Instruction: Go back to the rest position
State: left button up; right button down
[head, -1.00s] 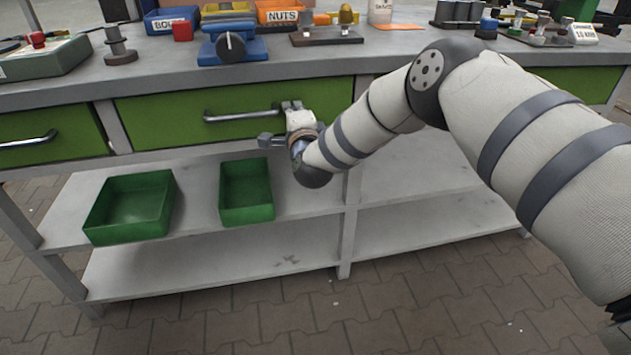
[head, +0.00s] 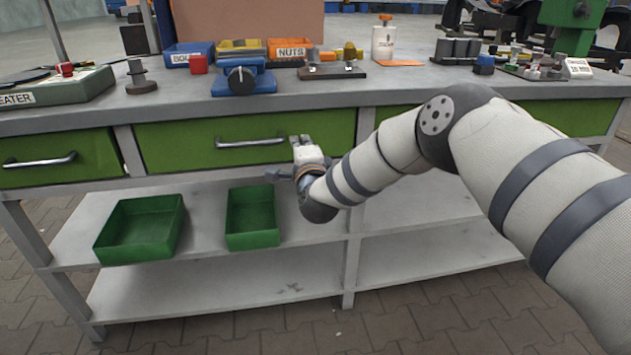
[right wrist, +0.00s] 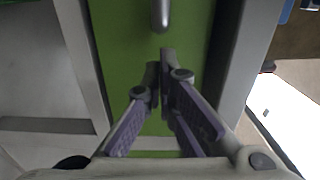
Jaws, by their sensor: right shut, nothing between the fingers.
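My right gripper (head: 288,160) is in front of the green drawer (head: 190,140) of the workbench, just below the right end of its metal handle (head: 250,142). In the right wrist view its fingers (right wrist: 165,65) are together, with nothing between them. The handle's end (right wrist: 160,15) shows just beyond the fingertips, and a gap seems to lie between them. The drawer looks shut. My right arm reaches in from the right of the head view. My left gripper is not in view.
Two green bins (head: 140,232) (head: 252,220) stand on the shelf (head: 320,218) under the bench. The benchtop (head: 420,88) holds a blue vise (head: 242,78), a labelled nuts bin (head: 289,50), a white bottle (head: 384,42) and several fixtures. The paved floor in front is clear.

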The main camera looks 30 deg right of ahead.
jog(key=p+v, duration=0.2)
jog(key=v, duration=0.8)
jog(key=s+a+f+n+g+y+p, duration=0.1)
jog(key=s+a+f+n+g+y, duration=0.2)
jog(key=s+f, duration=0.35)
jog(key=s+a+f+n+g+y+p, duration=0.1)
jog(key=s+f+n+g+p, duration=0.1)
jog(key=s+f+n, duration=0.4)
jog(key=s+a+f+n+g+y+p, duration=0.1)
jog(key=s+a+f+n+g, duration=0.15)
jog(key=s+f, duration=0.35)
pick_arm(q)
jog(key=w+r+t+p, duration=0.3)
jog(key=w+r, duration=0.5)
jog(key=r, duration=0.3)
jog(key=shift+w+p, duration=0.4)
jog(key=shift+p, duration=0.1)
pick_arm(e)
jog(key=s+d+n+g, duration=0.1)
jog(key=s+n+g, duration=0.2)
jog(key=s, duration=1)
jog(key=s+d+r+n+g, duration=0.1)
jog(key=s+n+g, duration=0.2)
jog(key=s, duration=1)
jog(key=s+d+n+g, duration=0.1)
jog(key=s+n+g, duration=0.2)
jog(key=s, duration=1)
jog(key=g, duration=0.3)
jog(key=shift+d+r, duration=0.2)
jog(key=shift+d, duration=0.1)
